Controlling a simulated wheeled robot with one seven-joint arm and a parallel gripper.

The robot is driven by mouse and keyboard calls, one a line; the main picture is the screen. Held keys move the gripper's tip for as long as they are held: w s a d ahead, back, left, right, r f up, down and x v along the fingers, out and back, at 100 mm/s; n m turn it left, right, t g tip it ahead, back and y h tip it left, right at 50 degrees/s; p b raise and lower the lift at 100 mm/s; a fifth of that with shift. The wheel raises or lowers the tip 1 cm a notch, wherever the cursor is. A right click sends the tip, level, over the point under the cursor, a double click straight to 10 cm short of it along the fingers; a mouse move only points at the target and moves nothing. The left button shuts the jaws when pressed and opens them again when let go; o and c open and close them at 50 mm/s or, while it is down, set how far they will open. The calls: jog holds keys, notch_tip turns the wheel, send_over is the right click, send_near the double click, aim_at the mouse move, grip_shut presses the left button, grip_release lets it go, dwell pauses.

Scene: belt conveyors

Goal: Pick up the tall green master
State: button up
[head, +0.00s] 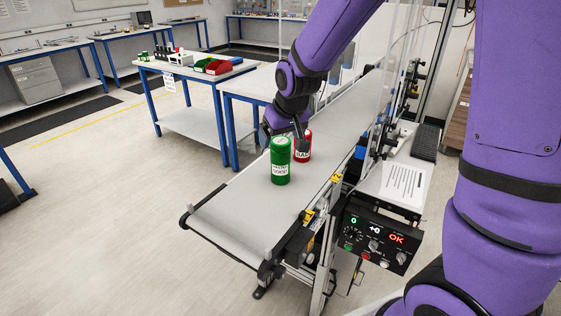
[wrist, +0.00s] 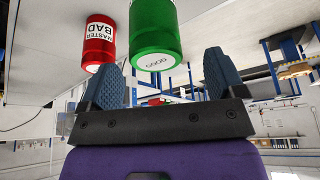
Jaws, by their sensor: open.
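The tall green master (head: 280,161) stands upright on the conveyor belt, with a white label on its front. In the wrist view the green master (wrist: 155,28) shows upside down, just beyond the fingertips and between their lines. A red master (head: 303,147) labelled BAD stands close behind it to the right; it also shows in the wrist view (wrist: 98,42), left of the green one. My gripper (head: 283,128) is behind the green master in the head view, partly hidden by it. In the wrist view my gripper (wrist: 165,82) is open, its blue ridged fingers apart with nothing between them.
The grey belt (head: 235,205) is bare in front of the masters. A control box (head: 375,240) with an OK display and a sheet of paper (head: 403,184) sit at the belt's right side. A bench with red and green bins (head: 212,66) stands at the back left.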

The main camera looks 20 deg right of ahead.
aim_at(281, 140)
jog(key=shift+d+x, duration=0.1)
jog(key=shift+x, duration=1.2)
jog(key=shift+d+x, duration=0.15)
jog(key=shift+x, duration=1.15)
jog(key=c, duration=1.3)
jog(key=shift+r, duration=0.55)
notch_tip(281, 140, up, 2)
jog(key=shift+r, duration=0.1)
jog(key=shift+s+a+r, duration=0.15)
jog(key=shift+s+a, duration=0.05)
jog(key=shift+s, duration=0.5)
jog(key=s+a, duration=0.1)
jog(key=s, duration=0.3)
jog(key=s+a+r, duration=0.1)
jog(key=s, duration=0.4)
jog(key=s+a, duration=0.1)
jog(key=s, duration=0.4)
jog(key=shift+a+r, duration=0.15)
jog(key=shift+a, duration=0.05)
